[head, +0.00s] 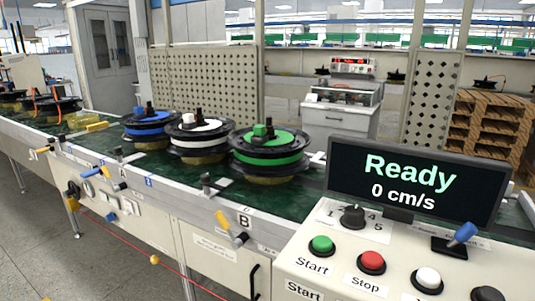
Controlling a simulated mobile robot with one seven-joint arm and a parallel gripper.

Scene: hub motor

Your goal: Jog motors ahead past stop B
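Three hub motors stand in a row on the green conveyor belt (307,200) in the head view: one with a blue ring (150,131), one with a white ring (200,138), and one with a green ring (268,158) closest to me. The control panel (300,262) has a green Start button (321,245), a red Stop button (372,262), a white button (428,280) and a black selector knob (353,216). The screen (415,182) reads "Ready" and "0 cm/s". My gripper is not in view.
A blue-handled lever (461,236) stands on the panel's right. Further motors (55,108) sit at the belt's far left. More rail levers (97,172) line the front edge. A red cord (135,232) runs below. Wooden pallets (490,128) are stacked behind right. Floor is clear at lower left.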

